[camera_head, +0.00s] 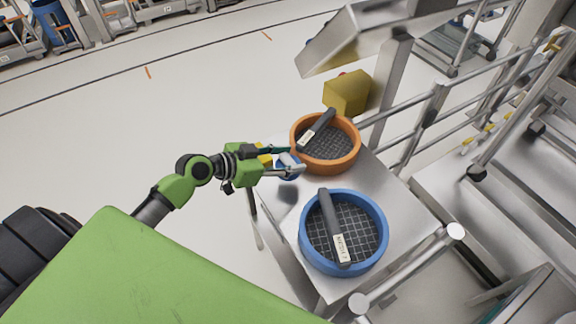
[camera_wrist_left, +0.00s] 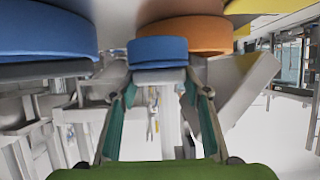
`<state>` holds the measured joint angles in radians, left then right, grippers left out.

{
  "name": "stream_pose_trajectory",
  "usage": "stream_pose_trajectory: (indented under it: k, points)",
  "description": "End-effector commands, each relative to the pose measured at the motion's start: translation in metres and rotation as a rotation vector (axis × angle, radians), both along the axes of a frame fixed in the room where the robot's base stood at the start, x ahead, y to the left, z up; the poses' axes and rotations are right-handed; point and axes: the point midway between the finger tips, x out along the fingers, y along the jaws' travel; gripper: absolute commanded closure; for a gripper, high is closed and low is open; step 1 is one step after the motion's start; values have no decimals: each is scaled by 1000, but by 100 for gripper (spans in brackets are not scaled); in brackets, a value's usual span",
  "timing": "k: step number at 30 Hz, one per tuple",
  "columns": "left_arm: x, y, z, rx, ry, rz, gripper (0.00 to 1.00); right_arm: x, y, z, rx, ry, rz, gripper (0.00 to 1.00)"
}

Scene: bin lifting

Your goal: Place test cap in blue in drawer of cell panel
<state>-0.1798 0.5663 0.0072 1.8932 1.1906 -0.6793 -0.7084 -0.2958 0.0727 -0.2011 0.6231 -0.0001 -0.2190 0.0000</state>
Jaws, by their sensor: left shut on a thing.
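A small round blue cap (camera_head: 287,170) is at the fingertips of my left gripper (camera_head: 295,160), over the left edge of a metal table. It is partly hidden by the fingers in the head view. In the left wrist view the blue cap (camera_wrist_left: 158,52) sits between the tips of the two fingers (camera_wrist_left: 160,88). My left gripper is shut on it. I cannot tell whether the cap touches the table. No drawer of a cell panel can be made out for certain. My right gripper is not in view.
An orange bin (camera_head: 347,163) and a larger blue bin (camera_head: 306,243), each with a mesh bottom and dark labelled handle, stand on the metal table (camera_head: 385,190). A yellow box (camera_head: 348,92) is behind them. A grey tilted panel (camera_head: 350,45) and metal rails (camera_head: 410,155) stand beyond.

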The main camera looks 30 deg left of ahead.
Motion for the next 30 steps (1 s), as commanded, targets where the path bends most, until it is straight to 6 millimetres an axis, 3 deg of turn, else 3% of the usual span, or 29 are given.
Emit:
stream_pose_trajectory:
  k: [8, 14, 25, 26, 27, 30]
  points:
    - [14, 9, -21, -3, 2, 3, 79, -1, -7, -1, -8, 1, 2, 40]
    - [13, 8, -46, -2, 2, 1, 79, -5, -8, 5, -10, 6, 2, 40]
    - [12, 8, -52, 1, -1, 0, 79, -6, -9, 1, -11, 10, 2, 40]
    - [12, 8, -51, 1, 1, 0, 52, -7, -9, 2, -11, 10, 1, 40]
    - [12, 8, -50, 1, 1, 0, 41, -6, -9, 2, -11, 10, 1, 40]
    - [12, 8, -50, 1, 1, 0, 40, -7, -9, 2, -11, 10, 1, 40]
